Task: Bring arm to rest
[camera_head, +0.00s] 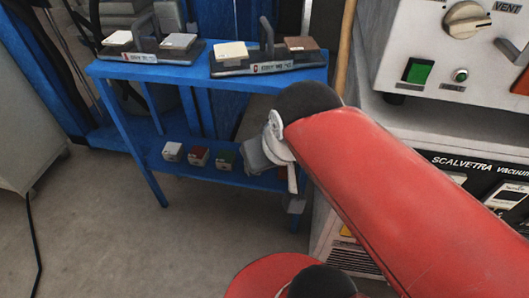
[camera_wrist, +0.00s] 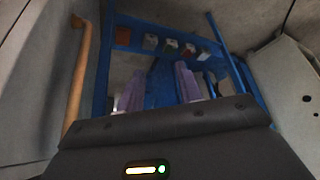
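My red arm (camera_head: 390,190) reaches from the lower right up to a bent joint in front of the blue table's right end in the head view. My gripper (camera_wrist: 158,88) shows in the wrist view as two pale purple fingers standing apart, with nothing visible held between them. In the head view I cannot clearly make out the gripper; the arm covers part of that area.
The blue table (camera_head: 155,72) carries two grey devices with tiles (camera_head: 150,50) (camera_head: 265,62). Several small blocks (camera_head: 198,156) sit on its lower shelf. A vacuum machine (camera_head: 485,165) stands at the right, close to my arm. A wooden pole (camera_wrist: 77,80) is nearby. Floor at left is clear.

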